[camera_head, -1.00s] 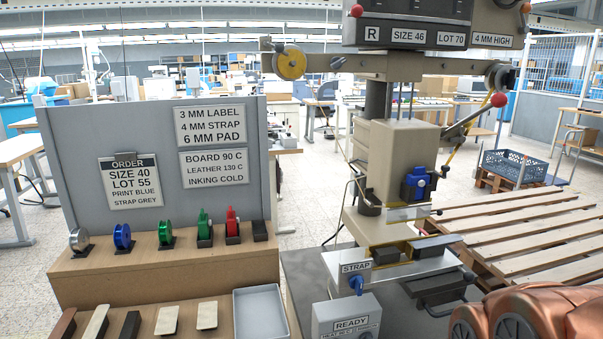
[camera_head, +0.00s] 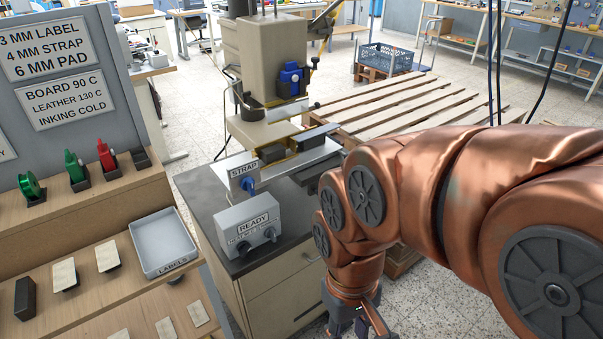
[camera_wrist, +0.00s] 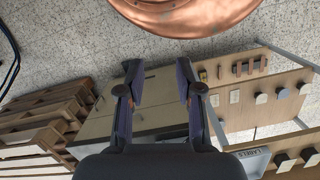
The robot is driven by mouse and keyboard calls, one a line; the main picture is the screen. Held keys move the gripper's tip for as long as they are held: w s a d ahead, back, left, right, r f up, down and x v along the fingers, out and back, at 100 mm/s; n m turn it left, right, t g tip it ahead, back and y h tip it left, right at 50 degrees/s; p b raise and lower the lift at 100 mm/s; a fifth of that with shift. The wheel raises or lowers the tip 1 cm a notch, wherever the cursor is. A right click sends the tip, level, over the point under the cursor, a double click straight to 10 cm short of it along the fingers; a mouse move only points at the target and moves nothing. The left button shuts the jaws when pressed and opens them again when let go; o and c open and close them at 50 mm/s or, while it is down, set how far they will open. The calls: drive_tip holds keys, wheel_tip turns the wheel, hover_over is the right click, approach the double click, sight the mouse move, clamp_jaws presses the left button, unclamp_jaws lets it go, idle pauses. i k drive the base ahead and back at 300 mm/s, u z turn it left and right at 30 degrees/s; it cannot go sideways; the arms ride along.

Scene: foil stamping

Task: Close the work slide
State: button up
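The work slide (camera_head: 318,157) is a light metal plate on the stamping press (camera_head: 268,60), with dark blocks on top. It juts out from under the press head towards the front right. A dark bar handle sits at its front edge, partly hidden by my arm. My gripper (camera_head: 358,322) hangs at the bottom of the head view, below and to the right of the slide, touching nothing that I can see. In the wrist view, my gripper (camera_wrist: 157,95) has its two fingers wide apart and empty, over the cabinet front (camera_wrist: 155,105).
The READY box (camera_head: 252,226) and the STRAP knob (camera_head: 248,185) stand in front of the press. A labels tray (camera_head: 163,245) and shelves with pads lie to the left. A wooden pallet (camera_head: 405,108) is behind my arm.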

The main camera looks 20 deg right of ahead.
sight(310, 176)
drive_tip(key=z, duration=1.2)
drive_tip(key=k, duration=0.9)
drive_tip(key=u, duration=1.25)
drive_tip(key=i, duration=0.5)
drive_tip(key=z, duration=0.05)
